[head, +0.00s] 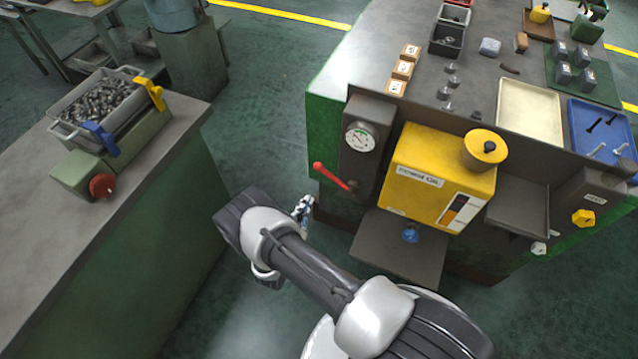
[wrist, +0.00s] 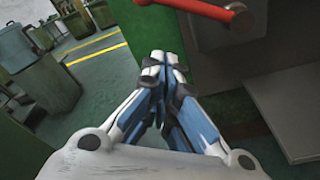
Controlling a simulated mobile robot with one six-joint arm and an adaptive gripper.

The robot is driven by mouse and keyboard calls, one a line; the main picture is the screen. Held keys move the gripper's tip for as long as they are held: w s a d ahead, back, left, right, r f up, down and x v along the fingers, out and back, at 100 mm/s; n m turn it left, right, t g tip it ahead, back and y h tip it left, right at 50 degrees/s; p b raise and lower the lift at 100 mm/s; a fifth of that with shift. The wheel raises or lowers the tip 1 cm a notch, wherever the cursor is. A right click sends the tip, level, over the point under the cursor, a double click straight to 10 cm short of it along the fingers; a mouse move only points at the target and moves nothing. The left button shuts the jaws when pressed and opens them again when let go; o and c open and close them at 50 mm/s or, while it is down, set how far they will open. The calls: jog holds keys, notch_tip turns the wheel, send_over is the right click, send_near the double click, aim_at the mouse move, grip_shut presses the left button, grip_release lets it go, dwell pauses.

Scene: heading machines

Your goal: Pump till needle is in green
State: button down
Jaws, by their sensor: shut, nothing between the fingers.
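The round gauge (head: 360,139) has a white face on a dark panel at the near-left corner of the machine bench. Its needle and green band are too small to read surely. The red pump lever (head: 330,177) sticks out to the left below the gauge, its knob end higher than its pivot. In the wrist view the lever (wrist: 188,8) crosses the top edge, with its round pivot at the right. My gripper (head: 304,203) is shut and empty, below and left of the lever, apart from it. In the wrist view its fingertips (wrist: 163,62) meet, below the red lever.
A yellow oil tank (head: 418,170) stands right of the gauge, above a grey shelf plate (head: 395,248) with a blue knob (head: 410,236). Left is a bench (head: 60,230) with a bin of metal parts (head: 93,90). Open floor (head: 262,130) lies between the benches.

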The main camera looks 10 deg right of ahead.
aim_at(335, 179)
jog(key=b+x, duration=0.3)
jog(key=x, duration=0.7)
jog(key=shift+s+d+r, duration=0.25)
jog(key=shift+s+r, duration=0.25)
jog(key=shift+r, duration=0.3)
jog(key=shift+s+d+r, duration=0.25)
jog(key=shift+s+r, duration=0.25)
jog(key=shift+r, duration=0.3)
jog(key=shift+p, duration=0.3)
